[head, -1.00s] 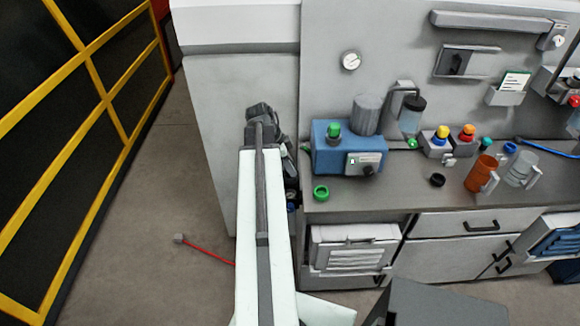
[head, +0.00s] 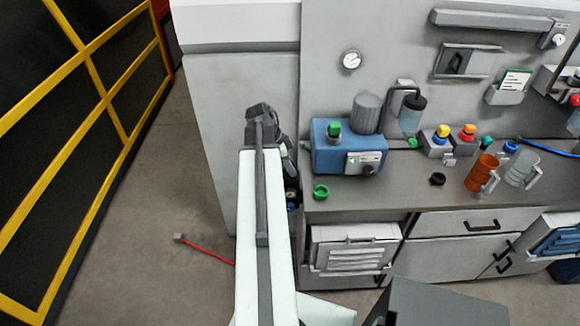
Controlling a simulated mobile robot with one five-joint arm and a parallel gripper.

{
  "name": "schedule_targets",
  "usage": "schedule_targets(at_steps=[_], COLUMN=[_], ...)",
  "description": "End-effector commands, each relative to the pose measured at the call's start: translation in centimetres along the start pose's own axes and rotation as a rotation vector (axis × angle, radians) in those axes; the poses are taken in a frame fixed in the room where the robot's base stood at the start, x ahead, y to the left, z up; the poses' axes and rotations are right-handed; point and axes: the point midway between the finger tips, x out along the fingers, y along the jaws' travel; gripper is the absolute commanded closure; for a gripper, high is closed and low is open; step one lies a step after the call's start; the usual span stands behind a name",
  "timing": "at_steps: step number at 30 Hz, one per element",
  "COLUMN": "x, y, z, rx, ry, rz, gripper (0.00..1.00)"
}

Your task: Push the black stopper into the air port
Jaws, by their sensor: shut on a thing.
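A small black ring-shaped piece (head: 438,179) lies on the counter right of the blue pump unit (head: 331,157). I cannot tell if it is the black stopper. The blue unit has a green-topped fitting (head: 333,131) and a grey cylinder (head: 367,114) on top, and a small panel on its front. I cannot make out which opening is the air port. My arm rises from the bottom centre and bends at a dark joint left of the counter. Dark parts of my arm show by the counter's left edge. My gripper's fingers are hidden, and so is anything between them.
A green ring (head: 320,192) lies near the counter's front left edge. An orange jug (head: 481,172) and a clear jug (head: 521,169) stand at the right. The counter's front middle (head: 400,190) is clear.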

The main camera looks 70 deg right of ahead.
Motion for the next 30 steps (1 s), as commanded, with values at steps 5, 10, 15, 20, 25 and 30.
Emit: schedule_targets(at_steps=[5, 10, 15, 20, 25, 30], x=[0.13, 0.12, 0.29, 0.33, 0.35, 0.37], y=[0.0, 0.0, 0.01, 0.03, 0.06, 0.07], z=[0.06, 0.06, 0.13, 0.16, 0.19, 0.2], rx=[0.0, 0.0, 0.0, 0.0, 0.0, 0.0], ry=[0.0, 0.0, 0.0, -0.001, -0.002, -0.002], rz=[0.0, 0.0, 0.0, 0.001, 0.002, 0.002], gripper=[1.0, 1.0, 1.0, 1.0, 1.0, 0.48])
